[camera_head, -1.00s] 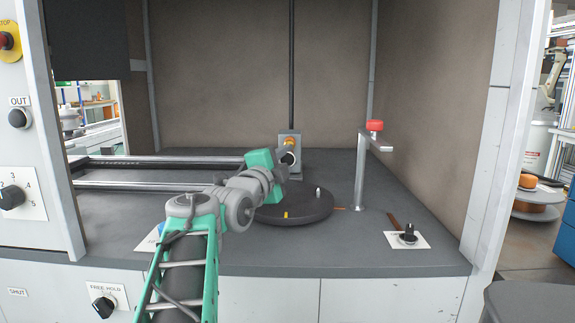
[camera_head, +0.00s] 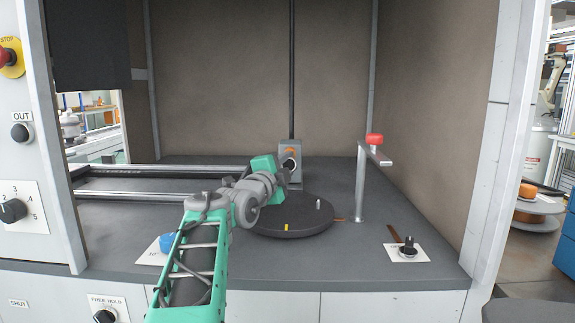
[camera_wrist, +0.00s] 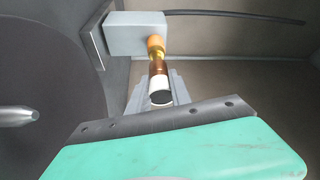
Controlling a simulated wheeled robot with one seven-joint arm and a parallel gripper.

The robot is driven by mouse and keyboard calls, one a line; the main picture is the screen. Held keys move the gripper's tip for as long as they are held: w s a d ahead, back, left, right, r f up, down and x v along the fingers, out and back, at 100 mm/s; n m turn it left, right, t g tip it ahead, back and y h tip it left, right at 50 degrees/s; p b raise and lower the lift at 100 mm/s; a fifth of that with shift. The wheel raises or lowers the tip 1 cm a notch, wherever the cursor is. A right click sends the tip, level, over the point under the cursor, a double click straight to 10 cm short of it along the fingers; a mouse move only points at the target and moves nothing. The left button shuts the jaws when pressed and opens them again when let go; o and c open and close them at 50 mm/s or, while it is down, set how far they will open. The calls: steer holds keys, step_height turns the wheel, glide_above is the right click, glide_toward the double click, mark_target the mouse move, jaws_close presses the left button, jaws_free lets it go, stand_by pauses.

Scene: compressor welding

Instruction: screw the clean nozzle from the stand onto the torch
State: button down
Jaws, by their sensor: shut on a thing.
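The torch is a grey block (camera_wrist: 137,32) with a black cable, at the top of the wrist view. It also shows at the back of the bench in the head view (camera_head: 289,151). An orange ring and a brass neck (camera_wrist: 156,52) come from it. The nozzle (camera_wrist: 160,82), copper-brown and white with a dark open end, is in line with the neck and appears to meet it. I cannot tell how far it is threaded. My gripper (camera_wrist: 162,97) is shut on the nozzle. In the head view my gripper (camera_head: 285,165) is at the torch, its jaws mostly hidden.
A round dark turntable (camera_head: 275,222) with a small metal pin (camera_head: 318,203) lies just in front of the torch. A post (camera_head: 361,185) with a red top stands to the right. Rails (camera_head: 160,168) run at left. A knob plate (camera_head: 408,250) is at front right.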

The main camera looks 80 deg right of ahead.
steer(key=shift+w+d, duration=0.15)
steer(key=shift+d, duration=0.5)
steer(key=shift+w+d, duration=0.15)
steer(key=shift+d, duration=0.45)
stand_by(0.7)
